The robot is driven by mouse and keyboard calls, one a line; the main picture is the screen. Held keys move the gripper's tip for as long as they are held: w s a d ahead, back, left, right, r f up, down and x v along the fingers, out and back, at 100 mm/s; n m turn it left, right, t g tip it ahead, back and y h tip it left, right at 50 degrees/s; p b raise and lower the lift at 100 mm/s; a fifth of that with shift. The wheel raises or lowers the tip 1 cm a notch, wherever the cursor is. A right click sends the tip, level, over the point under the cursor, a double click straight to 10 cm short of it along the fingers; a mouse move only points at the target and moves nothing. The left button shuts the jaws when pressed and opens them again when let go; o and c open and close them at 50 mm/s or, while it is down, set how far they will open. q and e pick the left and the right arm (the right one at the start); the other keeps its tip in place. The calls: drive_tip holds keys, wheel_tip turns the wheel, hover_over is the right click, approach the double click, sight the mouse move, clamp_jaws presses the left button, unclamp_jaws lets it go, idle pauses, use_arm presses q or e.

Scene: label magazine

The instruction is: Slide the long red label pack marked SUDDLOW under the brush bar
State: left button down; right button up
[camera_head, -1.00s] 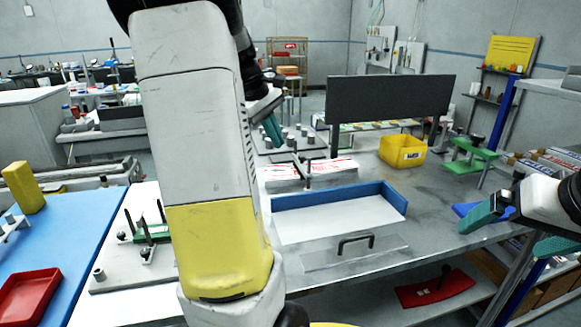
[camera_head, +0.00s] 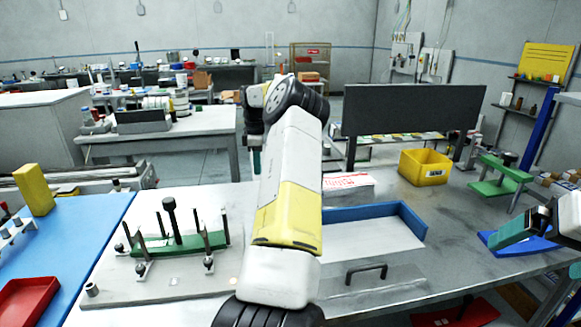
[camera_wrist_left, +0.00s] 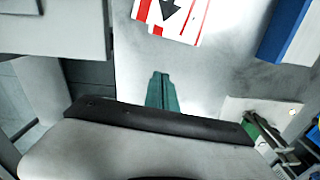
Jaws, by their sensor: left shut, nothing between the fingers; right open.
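A white pack with red print (camera_head: 347,181) lies on the steel table behind the blue-walled tray, partly hidden by my left arm. In the left wrist view a red-and-white pack with a black arrow (camera_wrist_left: 178,16) lies beyond the fingertips, cut off by the top edge. I cannot read SUDDLOW on it. My left gripper (camera_head: 256,161) shows its green fingers left of its arm; in the left wrist view the fingers (camera_wrist_left: 161,78) are together and empty, apart from the pack. My right gripper (camera_head: 515,232) is open at the right edge. I cannot make out the brush bar.
The blue-walled tray (camera_head: 415,222) stands in the middle, with a handled plate (camera_head: 400,283) in front. A green fixture with upright posts (camera_head: 185,243) is at front left. A yellow bin (camera_head: 425,168) and dark panel (camera_head: 412,110) stand behind. Bare table lies around the bin.

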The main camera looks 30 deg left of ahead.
use_arm(q)
wheel_tip(320, 180, down, 8)
drive_tip(key=shift+r, duration=0.15)
drive_tip(key=shift+w+d+r, duration=0.1)
drive_tip(key=shift+w+d, duration=0.3)
drive_tip(key=shift+d, duration=0.2)
drive_tip(key=shift+w+d, duration=0.35)
drive_tip(key=shift+d, duration=0.2)
drive_tip(key=shift+w+d, duration=0.35)
drive_tip(key=shift+d, duration=0.2)
drive_tip(key=shift+d, duration=0.1)
drive_tip(key=w+d, duration=0.1)
drive_tip(key=d, duration=0.1)
drive_tip(key=w+d, duration=0.2)
drive_tip(key=d, duration=0.1)
drive_tip(key=w+d, duration=0.2)
drive_tip(key=d, duration=0.1)
drive_tip(key=shift+w+d, duration=0.15)
drive_tip(key=shift+w, duration=0.1)
drive_tip(key=a, duration=0.1)
drive_tip(key=s+a, duration=0.2)
drive_tip(key=shift+s+a+r, duration=0.15)
drive_tip(key=shift+a+r, duration=0.1)
drive_tip(key=shift+a, duration=0.05)
wheel_tip(320, 180, up, 10)
drive_tip(key=shift+f, duration=0.15)
